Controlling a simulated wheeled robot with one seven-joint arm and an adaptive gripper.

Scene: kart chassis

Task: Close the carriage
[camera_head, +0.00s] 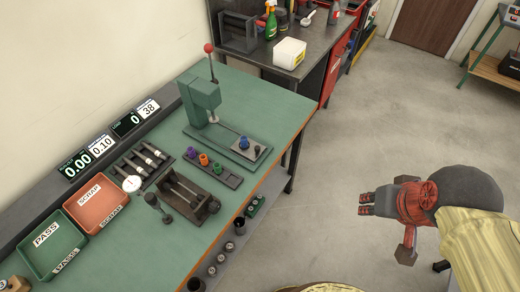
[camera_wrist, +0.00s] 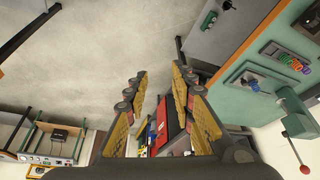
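The carriage (camera_head: 249,150) looks to be the small grey plate with a blue piece on it, at the outer end of the green base of the press (camera_head: 202,100). It stands out in front of the press column, apart from it. The wrist view shows the carriage (camera_wrist: 250,84) at the right, with the press (camera_wrist: 290,108) beyond it. My gripper (camera_head: 366,203) is over the open floor to the right of the bench, well away from the carriage. In the wrist view my gripper (camera_wrist: 160,88) has its fingers spread with nothing between them.
The press has a red-knobbed lever (camera_head: 209,48). A strip of coloured pieces (camera_head: 212,168), a dark vice-like fixture (camera_head: 184,196), a red scrap tray (camera_head: 97,205) and a green pass tray (camera_head: 50,245) are on the green bench (camera_head: 150,250). Bare floor (camera_head: 350,140) lies between bench and gripper.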

